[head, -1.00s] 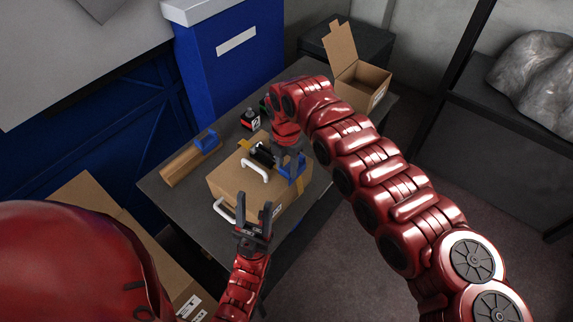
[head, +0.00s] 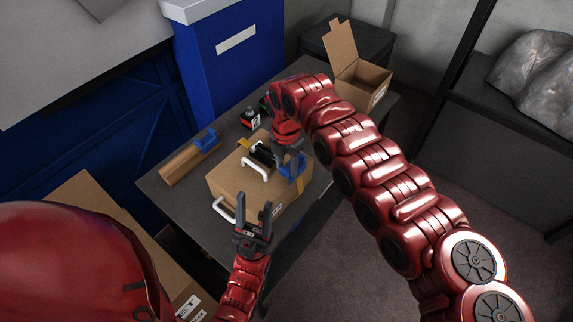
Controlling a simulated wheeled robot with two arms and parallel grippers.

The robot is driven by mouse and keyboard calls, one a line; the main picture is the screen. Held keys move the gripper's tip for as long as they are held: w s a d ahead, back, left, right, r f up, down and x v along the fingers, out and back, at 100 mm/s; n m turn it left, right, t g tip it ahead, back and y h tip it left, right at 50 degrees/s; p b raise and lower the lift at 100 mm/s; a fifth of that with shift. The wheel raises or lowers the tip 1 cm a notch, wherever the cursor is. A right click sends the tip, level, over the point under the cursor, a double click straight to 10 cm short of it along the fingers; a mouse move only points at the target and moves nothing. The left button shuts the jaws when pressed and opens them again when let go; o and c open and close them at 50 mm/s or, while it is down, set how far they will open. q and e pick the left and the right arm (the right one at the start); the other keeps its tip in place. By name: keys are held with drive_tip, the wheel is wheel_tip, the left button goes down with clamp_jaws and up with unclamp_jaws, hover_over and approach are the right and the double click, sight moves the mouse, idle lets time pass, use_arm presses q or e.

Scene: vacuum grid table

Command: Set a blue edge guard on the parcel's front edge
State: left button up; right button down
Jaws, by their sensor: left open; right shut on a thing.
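The parcel (head: 230,185) is a brown cardboard box with white handles, lying on the dark table. My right gripper (head: 284,163) is over the parcel's right part, shut on a blue edge guard (head: 295,169). My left gripper (head: 255,216) is open and empty, fingers pointing up the picture, in front of the parcel's lower side. Another blue edge guard (head: 207,139) sits on a long brown cardboard piece (head: 190,162) at the table's left.
A small black and red device (head: 250,119) stands behind the parcel. An open cardboard box (head: 358,82) is at the far end. A blue cabinet (head: 225,65) stands behind the table (head: 165,203). My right arm spans the right side.

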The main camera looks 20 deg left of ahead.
drive_tip(key=shift+f+b, duration=0.1)
drive_tip(key=shift+b, duration=0.35)
idle(0.5)
drive_tip(key=shift+f+b, duration=1.6)
drive_tip(key=shift+f, duration=0.35)
drive_tip(key=shift+c, duration=1.5)
unclamp_jaws()
wheel_tip(320, 180, up, 17)
drive_tip(key=p, duration=0.4)
drive_tip(key=shift+r, duration=0.2)
